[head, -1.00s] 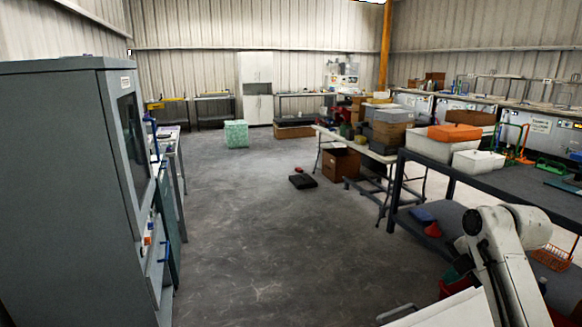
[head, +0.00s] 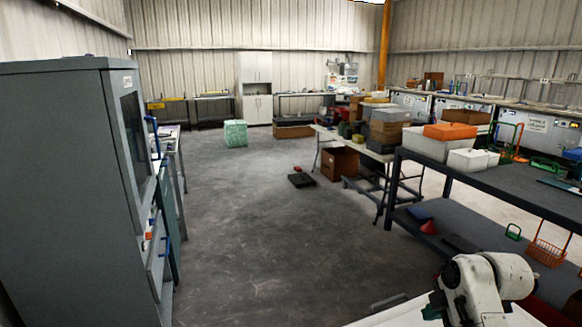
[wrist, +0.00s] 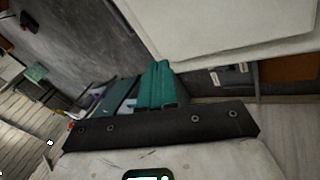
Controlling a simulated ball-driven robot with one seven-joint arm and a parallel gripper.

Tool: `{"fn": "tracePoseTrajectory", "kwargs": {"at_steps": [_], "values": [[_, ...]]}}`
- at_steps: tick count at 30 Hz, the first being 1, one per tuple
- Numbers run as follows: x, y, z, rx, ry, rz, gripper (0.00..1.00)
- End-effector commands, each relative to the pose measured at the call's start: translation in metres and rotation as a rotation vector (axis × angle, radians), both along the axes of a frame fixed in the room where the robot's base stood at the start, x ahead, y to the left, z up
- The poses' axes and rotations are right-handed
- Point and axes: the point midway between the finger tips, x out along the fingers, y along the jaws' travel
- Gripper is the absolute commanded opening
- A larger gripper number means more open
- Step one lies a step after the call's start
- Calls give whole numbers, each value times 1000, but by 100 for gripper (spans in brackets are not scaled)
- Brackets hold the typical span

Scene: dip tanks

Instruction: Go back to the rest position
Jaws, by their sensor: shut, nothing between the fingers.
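My gripper (wrist: 160,84) shows in the wrist view as two teal fingers side by side beyond a dark bar. The fingers are together with nothing between them. A pale flat surface (wrist: 220,30) fills the upper right of that view, close to the fingers; whether they touch it I cannot tell.
A grey cabinet (head: 60,190) stands at left. The floor (head: 260,240) between is mostly clear; a dark case (head: 302,180) lies farther off.

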Motion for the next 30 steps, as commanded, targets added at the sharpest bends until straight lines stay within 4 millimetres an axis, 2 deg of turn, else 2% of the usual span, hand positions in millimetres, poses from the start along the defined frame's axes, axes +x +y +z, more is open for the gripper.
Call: {"fn": "tracePoseTrajectory", "kwargs": {"at_steps": [5,9,15,21,29,30], "values": [[-41,31,-38,108,39,-207,0],[-91,53,-68,215,81,-454,0],[-172,67,-94,350,127,-822,0],[-241,66,-100,446,142,-1131,0],[-306,55,-92,527,130,-1415,0],[-313,53,-101,527,133,-1442,0]]}}
